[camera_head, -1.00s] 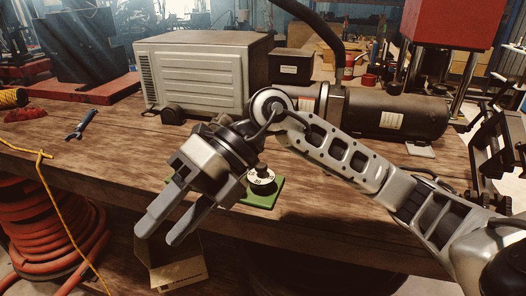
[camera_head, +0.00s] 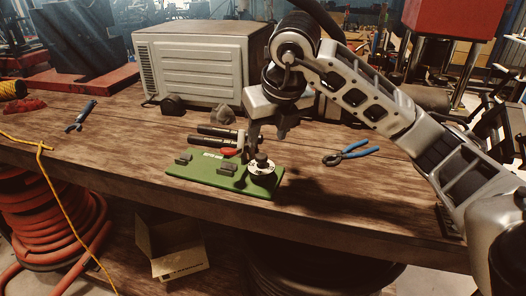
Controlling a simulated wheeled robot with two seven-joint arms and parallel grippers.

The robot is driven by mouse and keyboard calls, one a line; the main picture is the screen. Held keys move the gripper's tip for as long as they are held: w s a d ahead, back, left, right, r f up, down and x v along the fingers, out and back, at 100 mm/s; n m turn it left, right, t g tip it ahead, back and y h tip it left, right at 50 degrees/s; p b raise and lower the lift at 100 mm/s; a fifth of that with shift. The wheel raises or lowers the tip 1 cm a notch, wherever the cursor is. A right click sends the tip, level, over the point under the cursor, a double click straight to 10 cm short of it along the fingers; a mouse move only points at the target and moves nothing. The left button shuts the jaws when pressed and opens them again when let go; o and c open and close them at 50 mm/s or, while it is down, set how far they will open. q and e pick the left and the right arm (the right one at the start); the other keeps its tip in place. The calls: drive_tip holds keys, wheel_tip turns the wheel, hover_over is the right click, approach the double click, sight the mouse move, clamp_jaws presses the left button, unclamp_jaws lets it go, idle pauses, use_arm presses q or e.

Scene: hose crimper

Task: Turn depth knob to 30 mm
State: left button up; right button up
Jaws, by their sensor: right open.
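The depth knob (camera_head: 262,160) is a small dark knob on a white numbered dial (camera_head: 262,168). It stands at the right end of a green base plate (camera_head: 205,181) on the wooden bench. The dial's numbers are too small to read. My right gripper (camera_head: 264,138) points down over the knob, with its fingers open just behind or above it. I cannot tell whether a finger touches the knob. Black and red handle-like parts (camera_head: 218,138) lie at the back of the green plate. My left gripper is not in view.
Blue-handled pliers (camera_head: 350,154) lie right of the green plate, and another blue-handled tool (camera_head: 80,116) lies at far left. A beige metal box (camera_head: 190,68) stands behind. The bench's front edge is close to the plate. An open cardboard box (camera_head: 172,247) is below.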

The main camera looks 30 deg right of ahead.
sight(262, 155)
drive_tip(key=x, duration=0.6)
drive_tip(key=shift+f, duration=0.15)
drive_tip(key=shift+c, duration=0.4)
drive_tip(key=c, duration=0.9)
